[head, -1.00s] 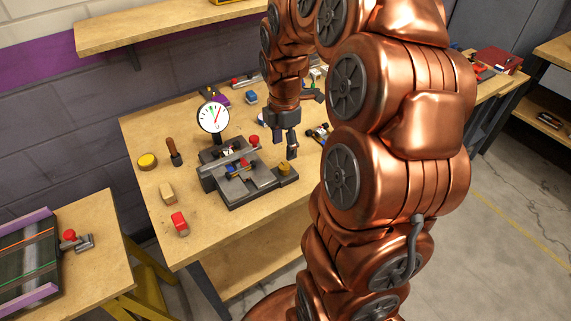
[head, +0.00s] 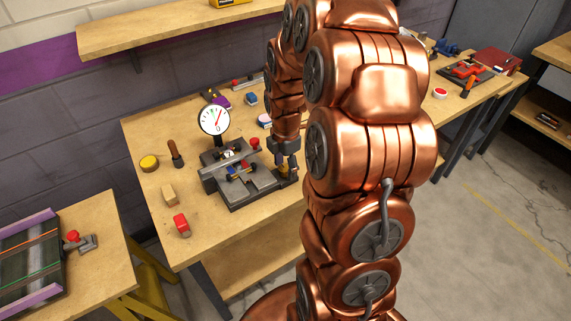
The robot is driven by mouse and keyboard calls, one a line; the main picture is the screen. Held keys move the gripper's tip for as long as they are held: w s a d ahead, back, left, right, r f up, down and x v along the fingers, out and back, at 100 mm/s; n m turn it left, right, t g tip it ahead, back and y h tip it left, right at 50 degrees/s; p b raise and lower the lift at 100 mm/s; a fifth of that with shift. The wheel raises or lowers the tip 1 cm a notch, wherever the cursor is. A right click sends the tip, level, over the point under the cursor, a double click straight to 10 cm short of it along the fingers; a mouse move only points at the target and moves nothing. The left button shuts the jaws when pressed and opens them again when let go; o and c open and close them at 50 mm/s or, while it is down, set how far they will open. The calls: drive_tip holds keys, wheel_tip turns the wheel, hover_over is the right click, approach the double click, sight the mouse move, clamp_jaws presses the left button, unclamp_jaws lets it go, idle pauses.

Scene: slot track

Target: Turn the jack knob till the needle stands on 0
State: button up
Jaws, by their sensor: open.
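The round white dial gauge (head: 214,118) stands on a post at the back of the dark metal fixture (head: 236,198) on the workbench. Its red needle points up and to the right, beside a green mark. The figures are too small to read surely. My gripper (head: 288,174) is open and points down at the fixture's right end, at the jack knob. The fingers and wrist hide most of the brass-coloured knob, and I cannot tell whether they touch it. A small toy car (head: 240,172) sits on the fixture.
A red-topped clamp (head: 254,144) rises from the fixture's back. The bench front is clear.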

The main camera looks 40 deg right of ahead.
drive_tip(key=shift+c, duration=0.2)
clamp_jaws()
drive_tip(key=shift+m+b, duration=0.3)
drive_tip(key=shift+b, duration=0.1)
drive_tip(key=m+b, duration=0.2)
drive_tip(key=shift+f+m, duration=0.15)
drive_tip(key=shift+m, duration=0.25)
drive_tip(key=m+b, duration=0.3)
drive_tip(key=m, duration=0.1)
drive_tip(key=shift+s+m, duration=0.1)
drive_tip(key=shift+m, duration=0.2)
drive_tip(key=m+b, duration=0.2)
drive_tip(key=m, duration=0.2)
drive_tip(key=shift+a+m+b, duration=0.1)
drive_tip(key=shift+m+b, duration=0.2)
drive_tip(key=shift+a+m+b, duration=0.1)
drive_tip(key=shift+m+b, duration=0.45)
drive_tip(key=shift+m, duration=0.95)
drive_tip(key=shift+r, duration=0.2)
